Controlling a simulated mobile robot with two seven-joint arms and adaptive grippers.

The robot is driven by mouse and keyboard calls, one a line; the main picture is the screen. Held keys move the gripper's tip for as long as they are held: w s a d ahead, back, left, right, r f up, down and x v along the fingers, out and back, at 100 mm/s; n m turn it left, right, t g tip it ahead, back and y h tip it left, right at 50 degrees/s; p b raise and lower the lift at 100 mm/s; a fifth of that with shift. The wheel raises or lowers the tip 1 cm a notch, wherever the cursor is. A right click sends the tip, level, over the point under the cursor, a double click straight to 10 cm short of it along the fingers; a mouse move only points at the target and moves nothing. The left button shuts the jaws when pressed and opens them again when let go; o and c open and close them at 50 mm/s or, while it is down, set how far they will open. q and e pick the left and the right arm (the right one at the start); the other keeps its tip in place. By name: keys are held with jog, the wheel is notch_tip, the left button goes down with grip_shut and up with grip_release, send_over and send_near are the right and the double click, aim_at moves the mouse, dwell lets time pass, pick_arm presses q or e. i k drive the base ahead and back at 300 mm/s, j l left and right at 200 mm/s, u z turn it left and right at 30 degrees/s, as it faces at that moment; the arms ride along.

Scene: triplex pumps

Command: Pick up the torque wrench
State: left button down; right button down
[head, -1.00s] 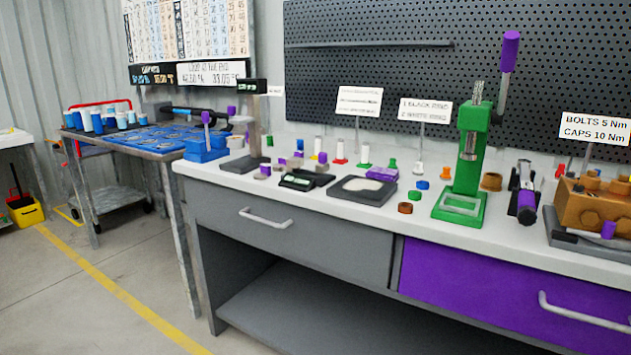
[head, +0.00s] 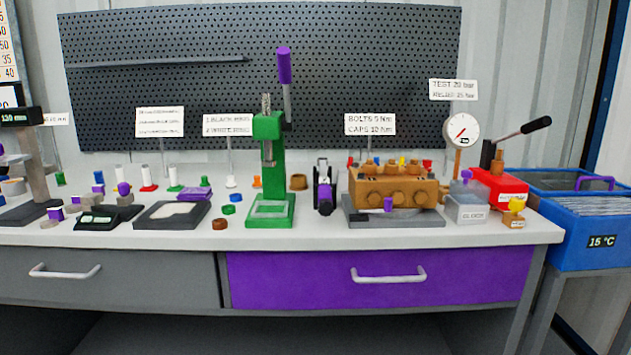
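A black tool with a purple grip (head: 325,190) sits on the white bench, pointing toward me, between the green press and the brass pump block. It looks like the torque wrench, but it is too small to be certain. A sign about bolts and caps in Nm (head: 370,124) stands behind it. The brass pump block (head: 393,187) sits on a grey plate, with a small purple part (head: 388,204) at its front. Neither of my grippers is in view.
The green press (head: 270,185) with a raised purple-handled lever stands just left of the tool. A red hand pump (head: 500,186) and a gauge (head: 461,130) stand to the right. The bench's front edge (head: 400,239) is clear, above a purple drawer (head: 380,280).

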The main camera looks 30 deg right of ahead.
aim_at(325, 181)
jog(key=i+l+z, duration=0.45)
jog(key=i+z, duration=0.25)
jog(key=i, duration=0.15)
jog(key=i+z, duration=0.35)
jog(key=i, duration=0.15)
